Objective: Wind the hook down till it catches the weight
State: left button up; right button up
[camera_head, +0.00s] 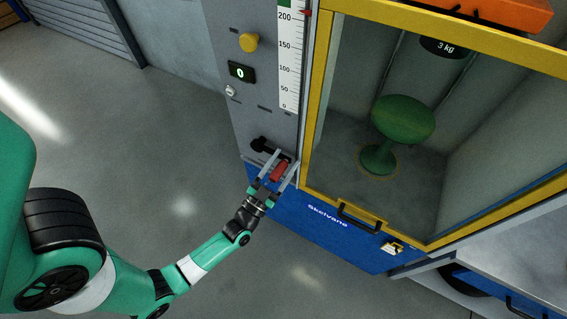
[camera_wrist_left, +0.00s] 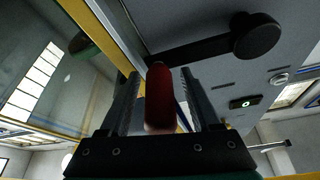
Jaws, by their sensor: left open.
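A crank with a black arm and hub (camera_head: 262,146) and a red handle (camera_head: 280,171) sits low on the grey machine front. My left gripper (camera_head: 281,165) is open, with its two fingers on either side of the red handle. In the left wrist view the red handle (camera_wrist_left: 159,97) stands between the open fingers, with a gap on both sides. I cannot make out the hook. My right gripper is not in view.
The yellow-framed door (camera_head: 316,110) is just right of the crank, with a black door handle (camera_head: 360,218) at its bottom. The floor at left is clear.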

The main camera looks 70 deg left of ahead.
pick_arm(q)
grip_shut()
dwell(1.3)
